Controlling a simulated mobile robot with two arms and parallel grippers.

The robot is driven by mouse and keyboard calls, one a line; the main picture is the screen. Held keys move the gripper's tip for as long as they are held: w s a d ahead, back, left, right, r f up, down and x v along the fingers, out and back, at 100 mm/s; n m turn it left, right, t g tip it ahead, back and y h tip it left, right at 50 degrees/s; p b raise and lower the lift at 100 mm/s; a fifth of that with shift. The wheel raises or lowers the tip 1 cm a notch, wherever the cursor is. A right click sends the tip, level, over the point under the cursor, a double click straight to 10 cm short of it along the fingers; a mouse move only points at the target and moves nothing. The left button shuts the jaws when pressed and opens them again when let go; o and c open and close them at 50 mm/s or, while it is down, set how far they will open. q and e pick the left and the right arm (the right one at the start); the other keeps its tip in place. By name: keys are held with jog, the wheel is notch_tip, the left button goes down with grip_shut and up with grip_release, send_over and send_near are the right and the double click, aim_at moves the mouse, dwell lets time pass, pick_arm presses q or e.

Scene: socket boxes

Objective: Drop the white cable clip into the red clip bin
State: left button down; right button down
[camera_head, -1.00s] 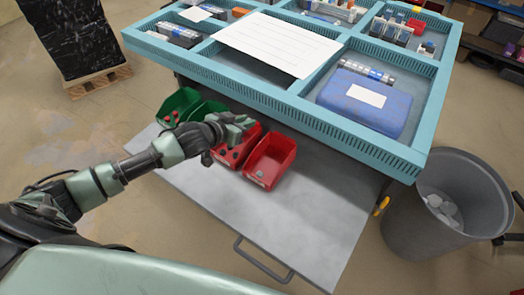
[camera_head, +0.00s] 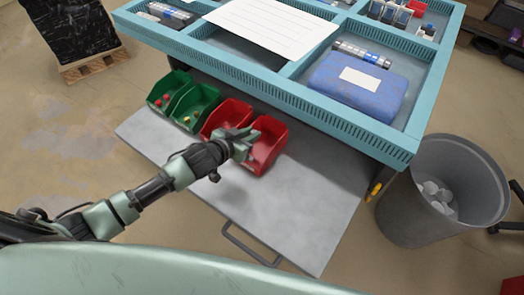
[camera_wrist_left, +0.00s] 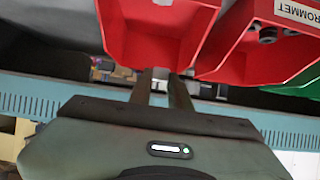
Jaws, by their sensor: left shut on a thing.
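My left gripper (camera_head: 248,140) is over the right-hand red bin (camera_head: 277,153) in the head view and covers part of its inside. In the left wrist view its two fingers (camera_wrist_left: 163,88) are close together, with a small pale piece at their tips, which appears to be the white cable clip (camera_wrist_left: 160,74). The fingertips hide most of it. The same red bin fills the top middle of the wrist view (camera_wrist_left: 155,30). The other red bin (camera_head: 228,112) stands beside it; in the wrist view (camera_wrist_left: 262,50) its label ends in "ROMMET". My right gripper is out of view.
Two green bins (camera_head: 193,100) with small parts stand left of the red ones. The shelf (camera_head: 310,205) is clear in front and right. The teal tray table (camera_head: 340,110) overhangs behind the bins. A grey waste bin (camera_head: 410,230) stands at right.

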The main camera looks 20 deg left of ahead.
pick_arm(q)
jog(key=shift+f, duration=0.45)
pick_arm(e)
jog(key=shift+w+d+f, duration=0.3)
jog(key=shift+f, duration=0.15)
pick_arm(q)
jog(key=c, duration=1.2)
grip_release()
jog(key=shift+c, duration=0.2)
jog(key=v, duration=0.8)
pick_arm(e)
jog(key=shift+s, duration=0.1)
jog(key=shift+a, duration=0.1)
